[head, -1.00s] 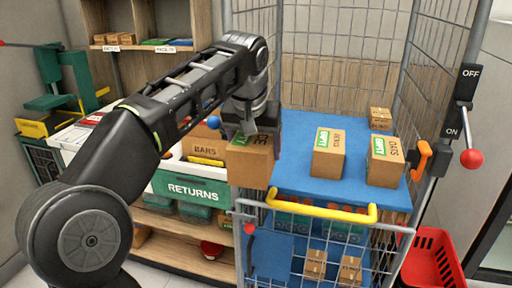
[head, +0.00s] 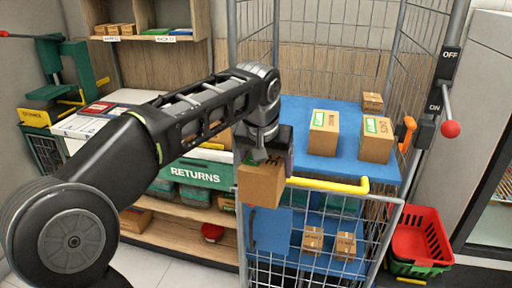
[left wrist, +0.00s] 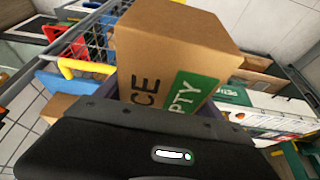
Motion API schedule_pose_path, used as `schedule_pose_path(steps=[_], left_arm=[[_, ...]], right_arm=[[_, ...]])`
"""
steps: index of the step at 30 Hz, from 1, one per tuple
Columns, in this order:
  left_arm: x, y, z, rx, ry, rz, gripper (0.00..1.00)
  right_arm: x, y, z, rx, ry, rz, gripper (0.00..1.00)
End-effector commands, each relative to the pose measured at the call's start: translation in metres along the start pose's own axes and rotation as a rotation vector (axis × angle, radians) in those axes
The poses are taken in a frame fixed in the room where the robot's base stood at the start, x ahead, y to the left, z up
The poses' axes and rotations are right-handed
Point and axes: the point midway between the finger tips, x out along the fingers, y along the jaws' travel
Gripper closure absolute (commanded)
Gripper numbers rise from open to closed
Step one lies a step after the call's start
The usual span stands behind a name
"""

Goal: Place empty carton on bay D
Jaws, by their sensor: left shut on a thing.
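The carton (head: 261,185) is a brown box held by my left gripper (head: 264,158), which is shut on it. In the head view it hangs in front of the cage trolley's left side, just left of the yellow handle. In the left wrist view the carton (left wrist: 175,45) fills the upper middle and shows a green label with "PTY" and dark letters "CE". Two more cartons with green labels, one (head: 323,138) left and one (head: 375,142) right, stand on the trolley's blue upper shelf (head: 293,117). No bay D marking is readable. My right gripper is not in view.
The wire cage trolley has a yellow handle (head: 330,185) and a lower blue shelf with small boxes (head: 313,240). A red basket (head: 420,235) and an ON/OFF lever (head: 449,128) are at the right. Small boxes sit on the upper-left wooden shelf (head: 148,38).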

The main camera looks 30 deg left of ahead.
Motion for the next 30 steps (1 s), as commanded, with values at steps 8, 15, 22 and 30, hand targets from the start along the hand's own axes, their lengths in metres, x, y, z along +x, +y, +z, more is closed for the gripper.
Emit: schedule_pose_path(steps=[8,15,22,30], left_arm=[[0.073,0.059,0.038,0.122,-0.008,0.049,0.64],[0.148,0.12,0.074,0.244,-0.006,0.101,0.64],[0.165,0.133,0.08,0.267,0.0,0.111,0.64],[0.164,0.133,0.08,0.269,0.001,0.111,0.64]], right_arm=[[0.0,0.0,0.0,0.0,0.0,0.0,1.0],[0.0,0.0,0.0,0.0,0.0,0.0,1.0],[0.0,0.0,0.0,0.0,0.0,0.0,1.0],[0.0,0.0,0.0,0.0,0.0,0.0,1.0]])
